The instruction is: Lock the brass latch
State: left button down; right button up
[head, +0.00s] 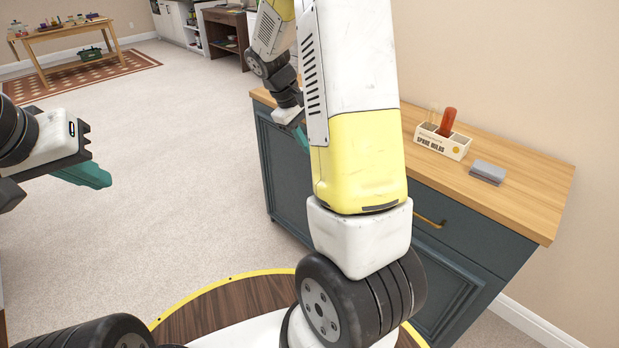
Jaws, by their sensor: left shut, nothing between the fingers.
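A small brass fitting (431,222) shows on the dark blue front of the wooden-topped cabinet (522,200), just right of my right arm. I cannot tell whether it is the latch or a drawer pull, and my arm may hide part of the cabinet front around it. My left gripper (92,178) is at the left over the carpet, well away from the cabinet, its teal fingers shut and empty. My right gripper (302,136) is beside the cabinet's far left part, mostly hidden behind my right arm, so its fingers cannot be read.
On the cabinet top stand a white labelled box (443,143) with a red bottle (447,121) in it and a grey stack (487,172). The carpet (190,120) left of the cabinet is clear. A wooden table (65,32) stands on a rug far back.

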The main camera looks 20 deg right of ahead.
jog(key=w+d+f+n+g+h, duration=0.1)
jog(key=w+d+f+n+h, duration=0.3)
jog(key=f, duration=0.6)
jog(key=w+d+f+n+h, duration=0.3)
jog(key=w+d+f+h, duration=0.15)
jog(key=f, duration=0.45)
jog(key=w+a+f+n+t+h, duration=0.15)
jog(key=f+n+t, duration=0.3)
jog(key=f, duration=0.45)
jog(key=w+f+n+t+h, duration=0.2)
jog(key=f+n+t, duration=0.3)
jog(key=f, duration=0.5)
jog(key=w+d+n+g, duration=0.1)
jog(key=w+d, duration=0.2)
jog(key=d, duration=0.4)
jog(key=shift+w+d, duration=0.15)
jog(key=shift+c, duration=0.2)
grip_shut()
